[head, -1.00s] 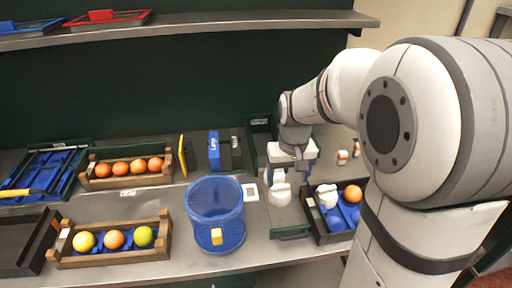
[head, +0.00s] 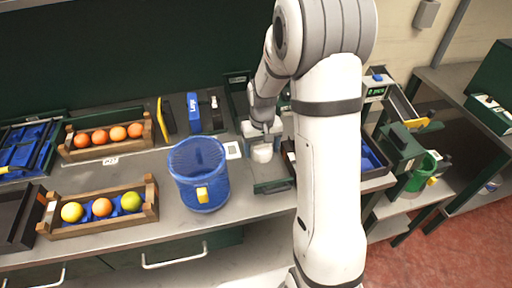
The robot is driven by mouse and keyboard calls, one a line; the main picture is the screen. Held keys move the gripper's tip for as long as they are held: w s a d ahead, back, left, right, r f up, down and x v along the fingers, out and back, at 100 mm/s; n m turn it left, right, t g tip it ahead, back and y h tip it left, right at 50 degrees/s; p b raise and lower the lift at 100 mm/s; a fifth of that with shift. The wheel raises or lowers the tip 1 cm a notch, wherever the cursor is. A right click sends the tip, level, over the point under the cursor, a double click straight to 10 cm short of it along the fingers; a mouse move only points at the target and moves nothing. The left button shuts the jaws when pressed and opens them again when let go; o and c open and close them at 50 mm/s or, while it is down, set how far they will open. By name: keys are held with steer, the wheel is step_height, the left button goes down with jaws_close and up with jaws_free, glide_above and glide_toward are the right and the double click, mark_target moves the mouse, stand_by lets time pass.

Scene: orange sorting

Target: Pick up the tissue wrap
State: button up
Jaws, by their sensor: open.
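A small white crumpled piece that looks like tissue wrap (head: 262,154) lies on a grey tray with a dark green front edge (head: 272,188), right of the blue basket. My gripper (head: 262,137) is over it, pointing down, with its jaws open. The gripper is small in the head view, and I cannot tell whether the fingers touch the white piece. My own arm hides most of the dark fruit tray with blue cups (head: 371,158) to the right.
A blue basket (head: 199,178) with a yellow tag stands just left of the tray. Wooden crates of fruit, a rear one (head: 152,133) and a front one (head: 152,197), stand further left. A blue box (head: 194,113) stands behind. A green bucket (head: 420,172) is at right.

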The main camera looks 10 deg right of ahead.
steer(key=shift+f, duration=0.1)
steer(key=shift+c, duration=0.2)
steer(key=c, duration=0.7)
